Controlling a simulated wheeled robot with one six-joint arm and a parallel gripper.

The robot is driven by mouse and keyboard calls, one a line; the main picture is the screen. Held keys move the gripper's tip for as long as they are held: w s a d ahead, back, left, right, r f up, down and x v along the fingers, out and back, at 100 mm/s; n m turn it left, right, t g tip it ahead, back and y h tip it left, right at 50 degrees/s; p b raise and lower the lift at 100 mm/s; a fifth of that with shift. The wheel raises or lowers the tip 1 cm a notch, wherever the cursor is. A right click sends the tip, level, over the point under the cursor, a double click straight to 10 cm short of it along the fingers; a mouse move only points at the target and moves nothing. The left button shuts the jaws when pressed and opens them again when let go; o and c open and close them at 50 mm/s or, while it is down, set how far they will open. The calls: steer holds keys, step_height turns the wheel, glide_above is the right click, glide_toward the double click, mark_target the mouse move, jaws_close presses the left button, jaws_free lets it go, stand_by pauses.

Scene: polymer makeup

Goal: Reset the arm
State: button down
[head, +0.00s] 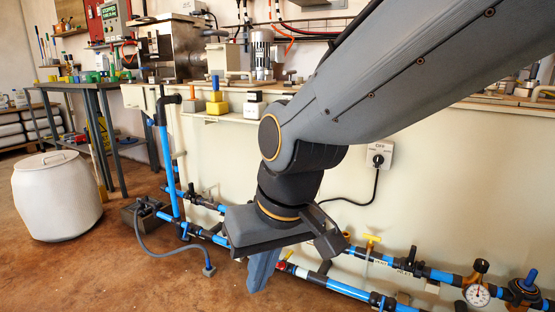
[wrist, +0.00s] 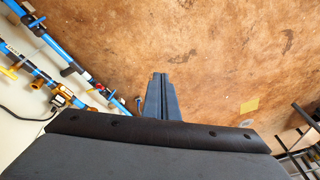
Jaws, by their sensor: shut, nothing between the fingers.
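My arm reaches in from the upper right in the head view and bends down at its wrist. My gripper (head: 262,270) points down at the lower middle, in front of the cream panel and the blue pipes. In the wrist view the gripper's two fingers (wrist: 158,78) lie together, shut, with nothing between them. Brown floor shows past the fingertips. The gripper appears clear of the pipes and touches nothing that I can see.
Blue pipes (head: 345,289) with yellow-handled valves and a pressure gauge (head: 478,294) run low along the cream panel (head: 440,190). A white drum (head: 57,196) stands at left. A dark-legged table (head: 70,87) is behind it. The brown floor (head: 110,270) at lower left is mostly open.

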steer(key=s+d+f+n+g+h+p, duration=0.1)
steer(key=s+d+f+g, duration=0.1)
steer(key=s, duration=0.7)
steer(key=d+r+m+p, duration=0.2)
steer(key=d+r+p, duration=0.4)
steer(key=r+p, duration=0.3)
steer(key=d+r+m+h+p, duration=0.1)
steer(key=d+r+p, duration=0.6)
steer(key=p, duration=0.9)
steer(key=d+r+m+p, duration=0.3)
steer(key=d+r+p, duration=0.4)
steer(key=r+p, duration=0.5)
steer(key=shift+w+d+r+m+h, duration=0.2)
steer(key=shift+r+m+h, duration=0.1)
steer(key=shift+h, duration=0.1)
